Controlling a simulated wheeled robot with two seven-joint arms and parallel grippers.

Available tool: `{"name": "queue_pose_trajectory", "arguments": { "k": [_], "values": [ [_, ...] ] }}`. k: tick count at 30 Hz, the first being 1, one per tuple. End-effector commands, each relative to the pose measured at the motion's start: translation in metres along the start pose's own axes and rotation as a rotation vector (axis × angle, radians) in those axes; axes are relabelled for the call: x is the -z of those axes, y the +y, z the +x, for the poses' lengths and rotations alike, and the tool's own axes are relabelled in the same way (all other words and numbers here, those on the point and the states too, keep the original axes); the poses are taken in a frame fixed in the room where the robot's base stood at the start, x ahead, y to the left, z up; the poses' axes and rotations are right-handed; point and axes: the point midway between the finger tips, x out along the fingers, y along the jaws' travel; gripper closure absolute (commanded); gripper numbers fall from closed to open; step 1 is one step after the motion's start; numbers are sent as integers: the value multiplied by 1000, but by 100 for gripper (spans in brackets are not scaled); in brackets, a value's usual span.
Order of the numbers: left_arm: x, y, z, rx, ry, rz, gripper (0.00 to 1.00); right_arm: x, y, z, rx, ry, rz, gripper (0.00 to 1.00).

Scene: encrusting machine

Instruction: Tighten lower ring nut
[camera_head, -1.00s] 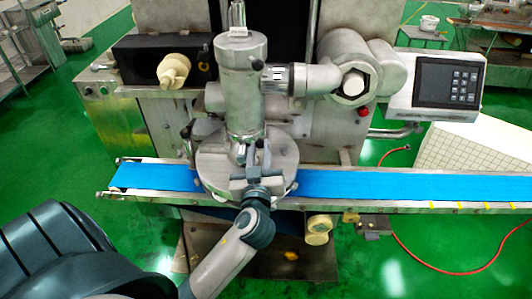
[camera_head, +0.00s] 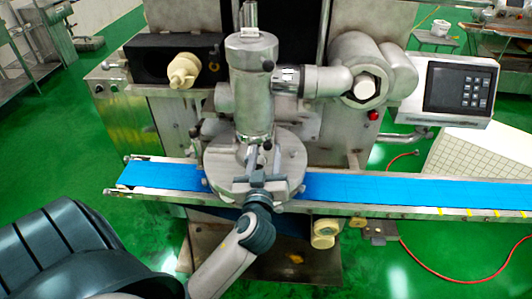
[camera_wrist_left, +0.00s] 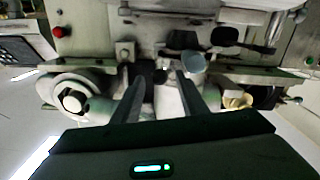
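The encrusting machine's metal cylinder (camera_head: 252,100) stands upright above a round metal plate (camera_head: 289,163). I cannot clearly make out the lower ring nut; the lower end of the cylinder is partly behind my gripper. My left gripper (camera_head: 258,156) is in front of the cylinder's base, over the plate, with its fingers pointing toward the machine. In the left wrist view the two fingers of my left gripper (camera_wrist_left: 158,82) stand apart, with machine parts visible beyond the gap. I cannot tell whether a finger touches anything. My right gripper is not in view.
A blue conveyor belt (camera_head: 400,188) runs across under the plate. A side pipe (camera_head: 315,80) leads right to a large hex fitting (camera_head: 366,88). A control panel (camera_head: 458,88) stands at the right. A cream nozzle (camera_head: 184,70) sticks out at the left. Green floor lies in front.

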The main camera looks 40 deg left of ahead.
Motion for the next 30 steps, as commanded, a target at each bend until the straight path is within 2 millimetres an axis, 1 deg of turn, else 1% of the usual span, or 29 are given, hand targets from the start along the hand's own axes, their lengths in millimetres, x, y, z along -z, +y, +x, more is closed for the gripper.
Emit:
{"name": "queue_pose_trajectory", "arguments": {
  "k": [5, 17, 18, 19, 24, 30],
  "values": [
    [-4, -1, -20, 1, -1, -5, 61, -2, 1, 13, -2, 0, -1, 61],
    [-5, -2, -92, 3, -3, -6, 61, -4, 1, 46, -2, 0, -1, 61],
    [0, -1, -96, 4, -5, -3, 61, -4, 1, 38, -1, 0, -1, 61],
    [1, -1, -99, 3, -4, -2, 61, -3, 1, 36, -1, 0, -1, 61],
    [0, -1, -110, 3, -3, 0, 61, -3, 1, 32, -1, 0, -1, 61],
    [0, -1, -114, 1, -1, -2, 61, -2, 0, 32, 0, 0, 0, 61]
  ]
}}
